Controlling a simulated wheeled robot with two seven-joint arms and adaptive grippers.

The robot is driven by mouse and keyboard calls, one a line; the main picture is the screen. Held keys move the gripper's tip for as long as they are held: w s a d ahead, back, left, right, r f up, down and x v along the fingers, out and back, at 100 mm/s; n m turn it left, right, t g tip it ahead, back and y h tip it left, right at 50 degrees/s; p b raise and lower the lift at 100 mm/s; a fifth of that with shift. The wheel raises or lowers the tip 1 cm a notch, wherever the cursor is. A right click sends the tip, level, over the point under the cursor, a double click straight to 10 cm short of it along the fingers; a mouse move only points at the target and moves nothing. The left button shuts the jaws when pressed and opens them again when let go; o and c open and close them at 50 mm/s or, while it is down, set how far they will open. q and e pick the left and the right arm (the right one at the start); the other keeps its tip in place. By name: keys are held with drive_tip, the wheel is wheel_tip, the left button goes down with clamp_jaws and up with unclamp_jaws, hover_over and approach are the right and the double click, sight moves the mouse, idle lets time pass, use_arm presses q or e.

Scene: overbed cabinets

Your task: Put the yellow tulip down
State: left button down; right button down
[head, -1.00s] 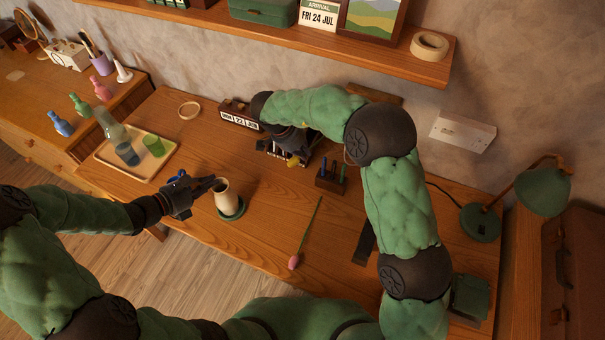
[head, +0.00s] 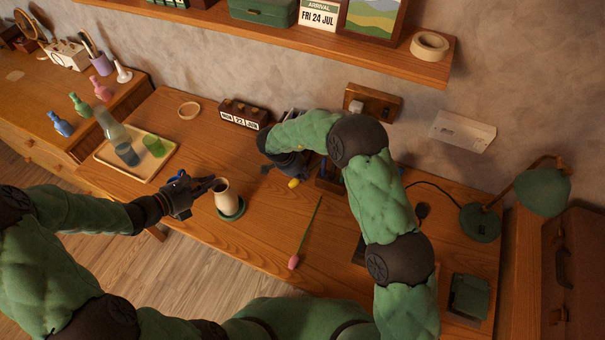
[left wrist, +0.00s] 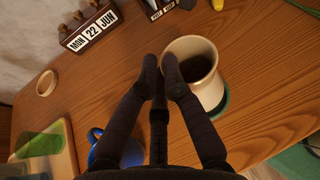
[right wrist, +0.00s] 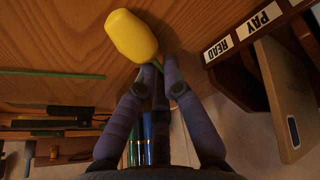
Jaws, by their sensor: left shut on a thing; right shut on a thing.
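The yellow tulip (head: 293,183) shows its bloom just in front of my right gripper (head: 282,168). In the right wrist view, my right gripper (right wrist: 158,82) is shut on its short visible stem beside the large yellow bloom (right wrist: 131,36). I cannot tell whether the bloom touches the desk; most of the stem is hidden. My left gripper (head: 212,184) is shut on the rim of a cream vase (head: 224,196). The vase stands upright on a green coaster (head: 232,213); it also shows in the left wrist view (left wrist: 206,80), with no flower visible in it.
A pink tulip (head: 293,262) lies on the desk at the right. A pen block (head: 328,180) and a letter sorter (right wrist: 245,75) stand near my right gripper. A tray (head: 112,162) with glasses is at left.

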drive_tip(key=shift+f, duration=0.1)
drive_tip(key=c, duration=1.4)
unclamp_jaws()
drive_tip(key=shift+o, duration=0.2)
drive_tip(key=v, duration=1.2)
drive_tip(key=shift+r, duration=0.25)
drive_tip(key=shift+d, duration=0.1)
drive_tip(key=shift+c, duration=0.3)
